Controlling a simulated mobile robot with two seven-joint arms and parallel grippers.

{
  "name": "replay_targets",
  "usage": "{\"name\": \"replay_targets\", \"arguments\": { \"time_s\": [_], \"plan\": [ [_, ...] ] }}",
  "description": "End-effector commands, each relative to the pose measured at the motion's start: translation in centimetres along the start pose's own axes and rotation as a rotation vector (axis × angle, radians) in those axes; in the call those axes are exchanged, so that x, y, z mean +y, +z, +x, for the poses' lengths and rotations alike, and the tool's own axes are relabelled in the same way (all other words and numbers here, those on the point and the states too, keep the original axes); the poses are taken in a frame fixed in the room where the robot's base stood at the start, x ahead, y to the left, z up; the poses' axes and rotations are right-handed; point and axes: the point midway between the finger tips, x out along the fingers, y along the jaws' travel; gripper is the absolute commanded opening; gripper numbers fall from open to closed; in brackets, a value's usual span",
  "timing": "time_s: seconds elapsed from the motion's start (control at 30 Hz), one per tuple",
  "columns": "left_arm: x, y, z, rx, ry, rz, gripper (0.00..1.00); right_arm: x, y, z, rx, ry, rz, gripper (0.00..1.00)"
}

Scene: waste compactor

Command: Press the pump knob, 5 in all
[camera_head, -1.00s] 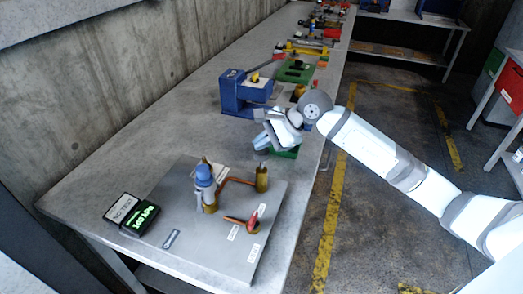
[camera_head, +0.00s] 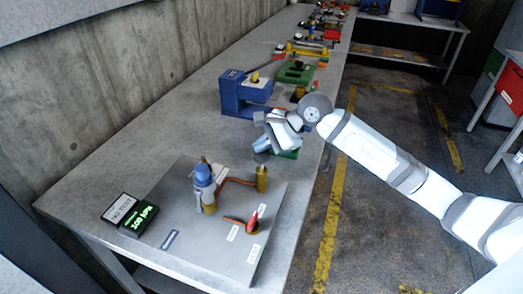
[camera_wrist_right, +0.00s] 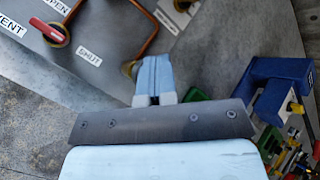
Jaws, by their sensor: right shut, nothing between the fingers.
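A grey panel (camera_head: 181,222) on the bench carries the pump parts. A brass cylinder (camera_head: 262,179) with a small dark top (camera_head: 261,158), seemingly the pump knob, stands at its far right corner. A blue-topped fitting (camera_head: 204,176) stands left of it, joined by a copper pipe (camera_head: 237,181). My right gripper (camera_head: 264,146) is shut and empty, fingers just above the dark top; I cannot tell if they touch. In the right wrist view the shut fingers (camera_wrist_right: 155,80) partly hide the brass cylinder (camera_wrist_right: 130,69). My left gripper is not seen.
A red-handled valve (camera_head: 253,218) sits at the panel's front right. A green-lit display (camera_head: 139,217) stands at its left edge. Bare bench lies left of the panel.

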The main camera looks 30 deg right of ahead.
Motion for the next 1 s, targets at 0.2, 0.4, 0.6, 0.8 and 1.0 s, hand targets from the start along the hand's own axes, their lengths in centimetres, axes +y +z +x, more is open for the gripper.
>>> {"name": "replay_targets", "arguments": {
  "time_s": [0.2, 0.4, 0.6, 0.8, 1.0],
  "plan": [
    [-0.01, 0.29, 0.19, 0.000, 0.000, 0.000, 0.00, 0.25, -0.22, 0.30, 0.001, 0.002, 0.001, 0.00],
    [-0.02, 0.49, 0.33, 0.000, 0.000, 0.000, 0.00, 0.38, -0.35, 0.48, 0.001, 0.002, 0.001, 0.00],
    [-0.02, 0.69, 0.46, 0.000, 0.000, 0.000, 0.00, 0.51, -0.48, 0.65, 0.001, 0.002, 0.001, 0.00],
    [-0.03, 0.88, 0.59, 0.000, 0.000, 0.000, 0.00, 0.64, -0.60, 0.83, 0.001, 0.003, 0.001, 0.00],
    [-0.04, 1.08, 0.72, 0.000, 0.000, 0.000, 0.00, 0.77, -0.73, 1.01, 0.001, 0.003, 0.001, 0.00]
  ]
}}
